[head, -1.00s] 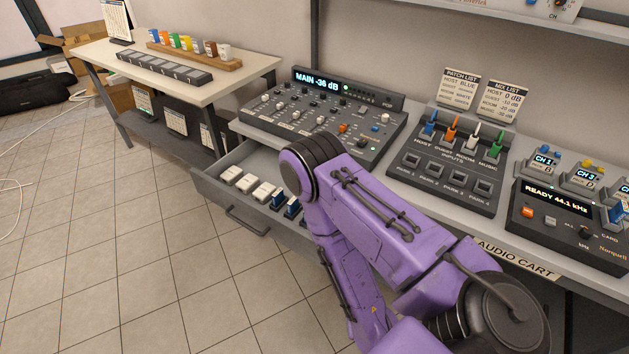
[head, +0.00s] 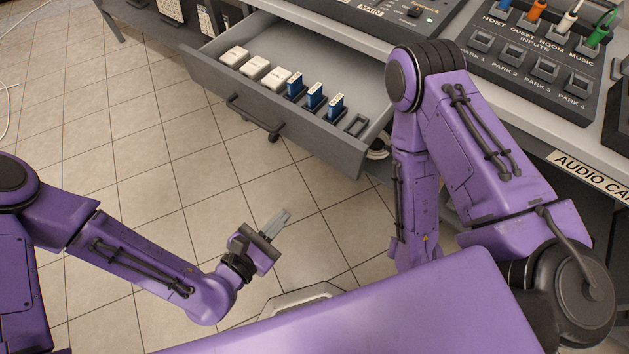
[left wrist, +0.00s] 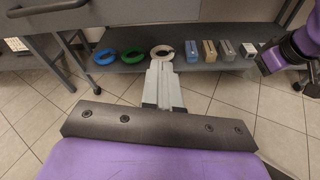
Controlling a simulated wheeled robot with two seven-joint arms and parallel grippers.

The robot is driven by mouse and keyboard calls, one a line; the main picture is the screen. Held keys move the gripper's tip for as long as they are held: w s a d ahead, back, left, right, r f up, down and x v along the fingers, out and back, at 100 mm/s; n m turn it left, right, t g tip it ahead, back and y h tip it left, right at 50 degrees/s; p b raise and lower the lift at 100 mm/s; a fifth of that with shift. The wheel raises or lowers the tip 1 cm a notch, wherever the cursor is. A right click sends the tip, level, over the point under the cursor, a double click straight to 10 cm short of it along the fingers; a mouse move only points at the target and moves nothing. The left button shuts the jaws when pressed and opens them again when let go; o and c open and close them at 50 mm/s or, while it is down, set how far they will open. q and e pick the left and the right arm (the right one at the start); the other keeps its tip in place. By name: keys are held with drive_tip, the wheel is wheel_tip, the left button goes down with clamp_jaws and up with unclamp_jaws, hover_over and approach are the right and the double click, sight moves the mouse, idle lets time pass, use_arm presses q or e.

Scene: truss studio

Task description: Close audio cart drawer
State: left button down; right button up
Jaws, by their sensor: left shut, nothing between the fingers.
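The audio cart drawer (head: 215,88) is pulled well out in the head view, below the cart top. It holds white and blue blocks, and its dark bar handle (head: 252,114) is on the front face. My left gripper (head: 283,216) is shut and empty, in front of and below the drawer, apart from it. In the left wrist view its fingers (left wrist: 160,78) are together, with the drawer's handle (left wrist: 46,7) at upper left.
The cart top (head: 455,68) holds a mixer and an inputs panel (head: 530,58). A lower shelf (left wrist: 130,67) carries coloured rings and several small blocks in the left wrist view. Tiled floor (head: 140,150) is open in front of the drawer.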

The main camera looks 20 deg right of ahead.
sight(334, 154)
use_arm(q)
drive_tip(key=w+d+r+h, duration=0.1)
drive_tip(key=w+d, duration=0.1)
drive_tip(key=d, duration=0.2)
drive_tip(key=w+d+r+n, duration=0.1)
drive_tip(key=w+d, duration=0.2)
drive_tip(key=d, duration=0.1)
drive_tip(key=w+d+r+n+t+h+p, duration=0.1)
drive_tip(key=w+d, duration=0.2)
drive_tip(key=d, duration=0.2)
drive_tip(key=shift+w+h, duration=0.1)
drive_tip(key=shift+h, duration=0.2)
drive_tip(key=shift+w+d, duration=0.2)
drive_tip(key=shift+w, duration=0.1)
use_arm(e)
drive_tip(key=shift+f, duration=0.25)
